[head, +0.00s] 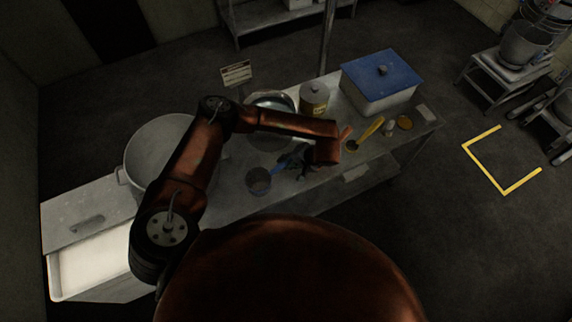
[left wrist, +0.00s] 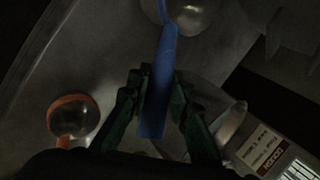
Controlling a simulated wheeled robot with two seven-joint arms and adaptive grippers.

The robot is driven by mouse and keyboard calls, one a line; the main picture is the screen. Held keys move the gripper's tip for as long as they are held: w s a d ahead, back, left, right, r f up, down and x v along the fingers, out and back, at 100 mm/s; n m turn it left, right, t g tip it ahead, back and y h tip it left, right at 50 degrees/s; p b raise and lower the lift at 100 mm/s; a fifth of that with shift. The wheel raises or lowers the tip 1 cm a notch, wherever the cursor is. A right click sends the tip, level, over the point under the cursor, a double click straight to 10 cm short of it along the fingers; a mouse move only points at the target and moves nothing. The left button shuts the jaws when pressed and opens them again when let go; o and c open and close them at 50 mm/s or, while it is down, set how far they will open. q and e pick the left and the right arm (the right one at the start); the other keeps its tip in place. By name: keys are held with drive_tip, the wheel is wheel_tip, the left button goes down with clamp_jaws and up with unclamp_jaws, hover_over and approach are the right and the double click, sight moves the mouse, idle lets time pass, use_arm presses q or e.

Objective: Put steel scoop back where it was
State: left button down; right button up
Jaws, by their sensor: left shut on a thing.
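A scoop has a blue handle (left wrist: 161,70) and a shiny steel-looking bowl (left wrist: 190,12), cut off by the top edge of the left wrist view. My left gripper (left wrist: 157,98) is shut on the handle, one dark finger on each side. In the head view the left gripper (head: 296,158) is over the front of the steel table (head: 222,204), and the scoop's bowl (head: 258,180) shows to its lower left. I cannot tell whether the bowl touches the table. My right gripper is not in view.
Behind the gripper stand a steel bowl (head: 266,101), a labelled canister (head: 314,98) and a blue-lidded box (head: 382,78). A yellow-handled scoop (head: 371,128) and an amber round piece (head: 404,122) lie right. A large pot (head: 146,145) and white tray (head: 98,267) are left.

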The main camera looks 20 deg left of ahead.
use_arm(q)
drive_tip(key=shift+s+f+p, duration=0.1)
drive_tip(key=shift+f+p, duration=0.2)
drive_tip(key=shift+f, duration=0.9)
drive_tip(key=c, duration=1.8)
unclamp_jaws()
drive_tip(key=shift+o, duration=0.2)
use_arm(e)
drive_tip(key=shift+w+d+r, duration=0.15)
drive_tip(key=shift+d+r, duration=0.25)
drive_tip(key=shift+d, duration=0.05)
